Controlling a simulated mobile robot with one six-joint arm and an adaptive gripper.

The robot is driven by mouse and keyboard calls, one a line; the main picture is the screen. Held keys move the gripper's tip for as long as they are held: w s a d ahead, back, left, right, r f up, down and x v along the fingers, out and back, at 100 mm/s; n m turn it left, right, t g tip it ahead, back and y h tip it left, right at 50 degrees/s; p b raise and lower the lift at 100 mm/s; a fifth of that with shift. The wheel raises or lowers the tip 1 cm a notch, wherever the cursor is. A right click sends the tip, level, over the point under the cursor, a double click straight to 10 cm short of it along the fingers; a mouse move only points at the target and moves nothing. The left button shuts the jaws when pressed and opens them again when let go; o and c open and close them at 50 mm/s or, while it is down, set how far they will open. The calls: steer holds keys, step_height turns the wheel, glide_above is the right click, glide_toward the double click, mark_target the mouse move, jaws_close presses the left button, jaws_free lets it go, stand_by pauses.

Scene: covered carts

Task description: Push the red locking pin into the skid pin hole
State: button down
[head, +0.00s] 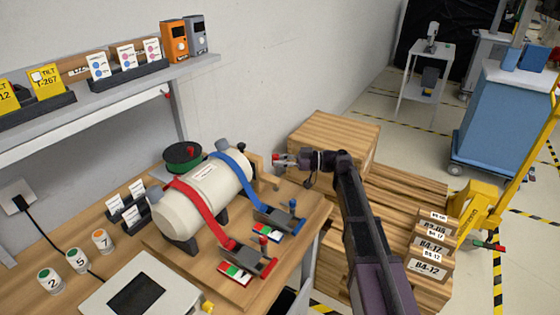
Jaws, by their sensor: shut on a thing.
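The red locking pin (276,157) shows as a small red spot at the tips of my gripper (285,161). My gripper is shut on it, with the arm reaching in from the right. The pin is close to a tan upright block (257,163) at the far right end of the skid (196,268), a wooden board. The skid carries a white cylinder (200,200) under a red strap (195,205) and a blue strap (238,174). I cannot make out the pin hole, or whether the pin touches the block.
A green reel (183,157) is behind the cylinder. A wooden crate (335,132) and stacked boxes (430,262) stand to the right. A shelf (110,92) overhangs the bench at left.

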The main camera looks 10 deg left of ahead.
steer(key=shift+f+b, duration=0.5)
stand_by(0.9)
steer(key=shift+r, duration=0.25)
steer(key=shift+f, duration=0.5)
stand_by(1.9)
steer(key=shift+r, duration=0.5)
stand_by(3.5)
